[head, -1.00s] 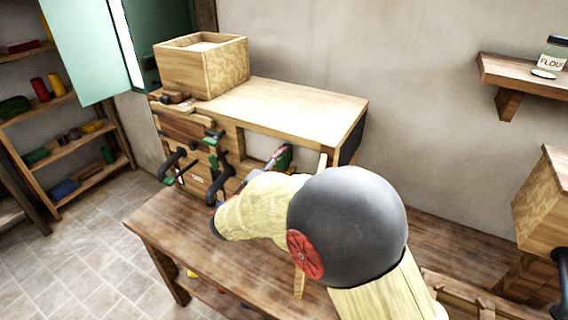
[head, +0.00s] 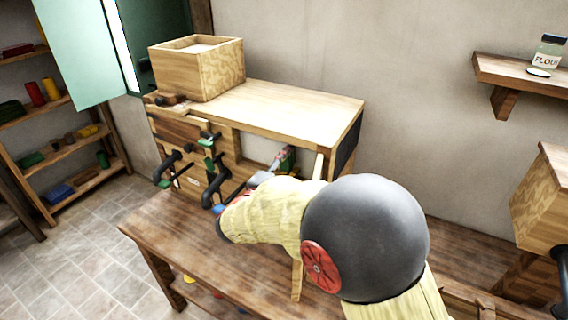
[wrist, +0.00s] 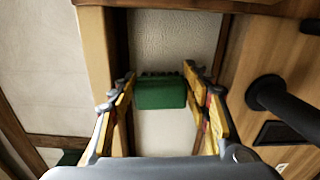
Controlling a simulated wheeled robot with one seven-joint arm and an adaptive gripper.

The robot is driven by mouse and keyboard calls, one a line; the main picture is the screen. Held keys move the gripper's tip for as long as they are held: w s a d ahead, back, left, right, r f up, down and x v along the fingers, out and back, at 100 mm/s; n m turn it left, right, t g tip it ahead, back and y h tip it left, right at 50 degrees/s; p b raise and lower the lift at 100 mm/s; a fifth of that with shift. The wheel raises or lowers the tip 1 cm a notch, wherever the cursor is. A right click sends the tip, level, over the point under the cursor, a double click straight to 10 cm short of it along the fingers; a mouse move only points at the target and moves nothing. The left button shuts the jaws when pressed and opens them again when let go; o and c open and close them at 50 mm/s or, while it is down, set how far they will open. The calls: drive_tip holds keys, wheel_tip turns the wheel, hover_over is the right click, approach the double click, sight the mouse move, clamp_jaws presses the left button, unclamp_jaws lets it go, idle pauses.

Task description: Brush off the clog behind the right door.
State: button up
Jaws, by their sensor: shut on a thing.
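The wooden mill cabinet (head: 290,105) has an opening at its right front, with a pale inside (head: 258,148). A pale upright board (head: 318,166), apparently the open right door seen edge-on, stands at its right side. My gripper (head: 276,168) is at this opening, partly hidden by my arm. In the wrist view my gripper (wrist: 160,88) is shut on a green block with dark bristles along its top edge, apparently the brush (wrist: 160,94). Pale surface shows behind and below it. I cannot make out a clog.
Black handles (head: 214,187) stick out of the cabinet front left of the opening; one shows close by in the wrist view (wrist: 268,93). A wooden box (head: 200,70) stands on the cabinet. The wooden bench (head: 180,245) lies in front. A shelf with a flour jar (head: 549,52) is at right.

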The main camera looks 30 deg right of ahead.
drive_tip(key=shift+s+d+b, duration=0.35)
drive_tip(key=shift+s+d, duration=0.2)
drive_tip(key=shift+s, duration=0.35)
drive_tip(key=shift+d+f+b, duration=0.1)
drive_tip(key=shift+b, duration=0.4)
drive_tip(key=shift+w, duration=0.1)
drive_tip(key=shift+w+a+r+b, duration=0.1)
drive_tip(key=shift+w+a+b, duration=0.4)
drive_tip(key=shift+w, duration=0.35)
drive_tip(key=shift+w+a+r+b, duration=0.1)
drive_tip(key=shift+w+a+b, duration=0.15)
drive_tip(key=shift+w+a, duration=0.45)
drive_tip(key=shift+c, duration=0.4)
drive_tip(key=shift+w+d, duration=0.15)
drive_tip(key=shift+b+v, duration=0.9)
drive_tip(key=shift+v, duration=2.05)
drive_tip(key=shift+f, duration=0.1)
